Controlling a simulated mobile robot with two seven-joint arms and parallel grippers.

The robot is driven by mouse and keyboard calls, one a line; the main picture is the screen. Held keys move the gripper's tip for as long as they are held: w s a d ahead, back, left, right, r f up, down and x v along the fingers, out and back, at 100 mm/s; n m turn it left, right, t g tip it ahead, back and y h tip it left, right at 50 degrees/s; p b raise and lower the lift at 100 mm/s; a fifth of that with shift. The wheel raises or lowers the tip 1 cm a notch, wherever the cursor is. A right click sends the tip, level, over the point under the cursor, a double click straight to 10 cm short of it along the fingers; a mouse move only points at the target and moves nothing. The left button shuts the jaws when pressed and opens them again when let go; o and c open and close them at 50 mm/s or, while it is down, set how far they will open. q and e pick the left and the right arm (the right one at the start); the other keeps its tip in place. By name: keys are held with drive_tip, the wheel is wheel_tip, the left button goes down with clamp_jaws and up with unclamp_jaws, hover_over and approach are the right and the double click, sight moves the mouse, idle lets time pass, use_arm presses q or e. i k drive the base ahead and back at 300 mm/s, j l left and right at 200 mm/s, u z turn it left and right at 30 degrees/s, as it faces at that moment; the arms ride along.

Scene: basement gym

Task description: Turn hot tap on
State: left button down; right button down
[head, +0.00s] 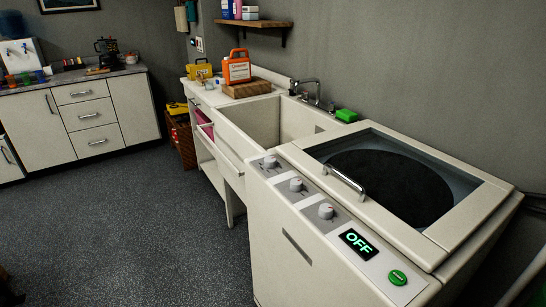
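A dark metal tap (318,95) stands at the back edge of a deep white sink (232,132), in the middle of the head view. It has an arched spout and what look like small handles at either side. I cannot tell which handle is hot, or whether water runs. A white water dispenser (22,56) with small taps on its front stands on the far left counter. Its tap markings are too small to read. Neither of my grippers is in view.
A white top-loading washer (290,235) with knobs and an "OFF" display fills the right front, beside the sink. A green sponge (346,116) lies by the tap. An orange jug (237,67) stands left of the sink. The grey floor (120,220) is clear.

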sight(305, 94)
drive_tip(key=k, duration=0.35)
drive_tip(key=k+u, duration=0.15)
drive_tip(key=u, duration=0.25)
drive_tip(key=k+j+u, duration=0.1)
drive_tip(key=u, duration=0.35)
drive_tip(key=i+u, duration=0.2)
drive_tip(key=i, duration=0.2)
drive_tip(key=i+l+u, duration=0.2)
drive_tip(key=i, duration=0.2)
drive_tip(key=i+l, duration=0.15)
drive_tip(key=i, duration=0.5)
drive_tip(key=i+l, duration=0.15)
drive_tip(key=i, duration=3.15)
drive_tip(key=i+z, duration=0.1)
drive_tip(key=z, duration=0.3)
drive_tip(key=i+z, duration=0.1)
drive_tip(key=z, duration=0.3)
drive_tip(key=i+z, duration=0.15)
drive_tip(key=z, duration=0.3)
